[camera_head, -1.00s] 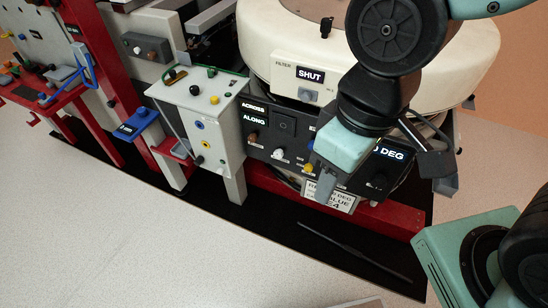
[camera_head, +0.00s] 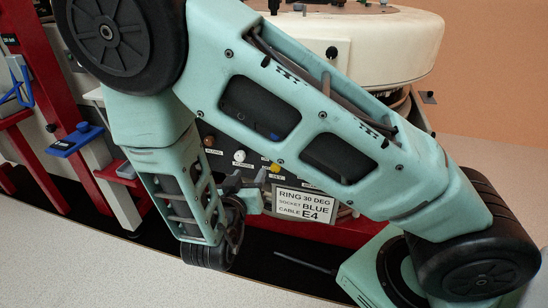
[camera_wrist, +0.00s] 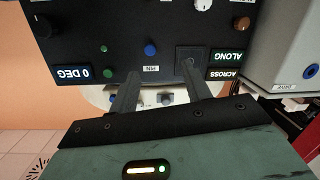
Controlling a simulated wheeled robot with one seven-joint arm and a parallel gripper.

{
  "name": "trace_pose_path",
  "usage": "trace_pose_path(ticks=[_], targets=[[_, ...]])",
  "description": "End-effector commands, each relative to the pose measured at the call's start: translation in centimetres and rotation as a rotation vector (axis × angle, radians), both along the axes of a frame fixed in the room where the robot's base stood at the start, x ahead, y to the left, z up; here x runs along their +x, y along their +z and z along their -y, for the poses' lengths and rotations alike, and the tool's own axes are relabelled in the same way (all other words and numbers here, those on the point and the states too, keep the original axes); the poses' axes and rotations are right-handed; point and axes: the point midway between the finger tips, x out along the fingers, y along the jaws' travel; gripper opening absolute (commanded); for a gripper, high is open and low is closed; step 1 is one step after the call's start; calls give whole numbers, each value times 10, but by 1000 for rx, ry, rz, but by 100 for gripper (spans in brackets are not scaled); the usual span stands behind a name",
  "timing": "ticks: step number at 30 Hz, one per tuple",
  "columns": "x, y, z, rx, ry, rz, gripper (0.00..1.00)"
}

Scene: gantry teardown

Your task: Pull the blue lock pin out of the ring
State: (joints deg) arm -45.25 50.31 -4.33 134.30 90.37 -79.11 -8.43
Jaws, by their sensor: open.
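In the wrist view the blue lock pin (camera_wrist: 150,49) shows as a round blue knob above a PIN label on the black control panel (camera_wrist: 120,25). The panel appears upside down there. My gripper (camera_wrist: 160,69) is open and empty, its two dark fingers pointing at the panel on either side of the pin's column in the picture. The pin lies just beyond the fingertips, nearer the left finger, and I see no contact. In the head view my arm covers most of the panel, and I cannot make out the pin clearly.
A dark square plate (camera_wrist: 192,60) sits by the right finger. A green button (camera_wrist: 104,48), a brown knob (camera_wrist: 109,100) and a white knob (camera_wrist: 203,4) are nearby. A grey box (camera_wrist: 285,50) stands at the right. The RING 30 DEG sign (camera_head: 305,204) hangs below the panel.

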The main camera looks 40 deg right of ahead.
Motion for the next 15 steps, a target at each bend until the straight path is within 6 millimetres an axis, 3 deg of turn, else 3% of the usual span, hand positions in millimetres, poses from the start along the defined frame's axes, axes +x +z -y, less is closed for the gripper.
trace_pose_path(ticks=[1,7,15], targets=[[-3,-6,4,-50,-21,21,48],[-4,0,18,-128,-58,59,48],[24,0,56,-126,-61,58,48]])
